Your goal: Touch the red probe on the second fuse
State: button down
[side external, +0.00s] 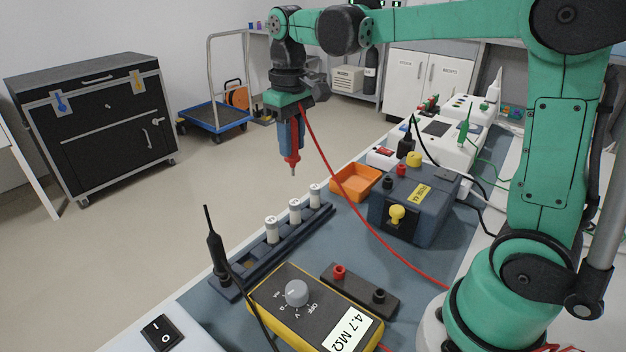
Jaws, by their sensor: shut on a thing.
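My gripper (291,136) is shut on the red probe (292,158). The probe points down, its metal tip in the air above and behind the fuse row, apart from every fuse. A red lead runs from it down to the right. Three white fuses stand upright in a dark rail (290,240): a near one (272,231), the middle or second one (295,212), and a far one (315,196). A black probe (217,253) stands at the rail's near end. The yellow multimeter (315,308) reads 4.7 MΩ.
An orange tray (355,184) and a dark grey box (415,205) with a yellow knob lie right of the rail. A black block with red and black sockets (360,291) sits by the meter. A switch (161,333) is at the near left. Air above the fuses is clear.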

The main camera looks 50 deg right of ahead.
aim_at(293, 157)
jog(key=shift+f, duration=2.3)
jog(key=shift+f, duration=0.5)
jog(key=shift+r, duration=0.1)
jog(key=shift+r, duration=3.45)
